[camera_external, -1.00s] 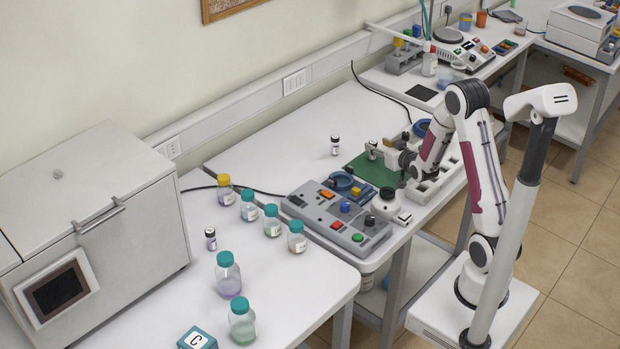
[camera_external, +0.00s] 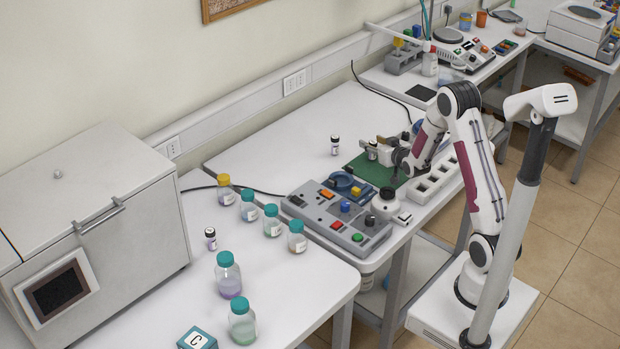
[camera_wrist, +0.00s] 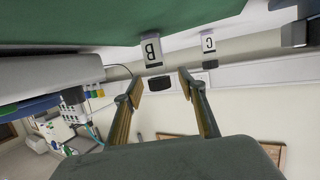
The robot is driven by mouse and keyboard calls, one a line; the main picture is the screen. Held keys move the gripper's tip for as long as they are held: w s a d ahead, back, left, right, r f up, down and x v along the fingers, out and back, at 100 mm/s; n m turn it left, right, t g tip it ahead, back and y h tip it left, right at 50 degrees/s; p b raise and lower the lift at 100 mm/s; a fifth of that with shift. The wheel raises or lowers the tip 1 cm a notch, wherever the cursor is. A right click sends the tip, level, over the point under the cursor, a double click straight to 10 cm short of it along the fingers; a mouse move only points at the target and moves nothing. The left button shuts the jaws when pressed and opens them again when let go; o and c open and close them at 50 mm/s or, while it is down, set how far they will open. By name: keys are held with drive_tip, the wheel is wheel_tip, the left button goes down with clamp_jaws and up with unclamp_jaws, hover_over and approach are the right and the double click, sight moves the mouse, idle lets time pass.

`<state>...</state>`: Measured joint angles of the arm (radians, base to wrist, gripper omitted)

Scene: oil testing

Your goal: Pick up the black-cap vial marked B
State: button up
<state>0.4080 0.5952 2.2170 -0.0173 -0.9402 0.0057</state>
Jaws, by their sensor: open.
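The vial marked B (camera_wrist: 152,52) appears upside down in the wrist view, its black cap (camera_wrist: 160,82) between the fingertips of my gripper (camera_wrist: 160,86). Gaps show on both sides of the cap. In the external view, this black-cap vial (camera_external: 372,150) stands upright on the green mat (camera_external: 362,165), partly crossed by my gripper (camera_external: 378,149). My gripper is open and holds nothing. How far the fingers reach around the vial is hard to tell.
Another black-cap vial, marked C in the wrist view (camera_wrist: 208,43), stands left of the mat (camera_external: 335,146). A grey control box (camera_external: 340,218) and a white slotted rack (camera_external: 432,182) are nearby. Several bottles stand on the front bench.

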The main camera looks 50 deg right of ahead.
sight(373, 142)
idle(0.4)
drive_tip(key=c, duration=1.1)
drive_tip(key=shift+r, duration=0.1)
drive_tip(key=shift+r, duration=4.95)
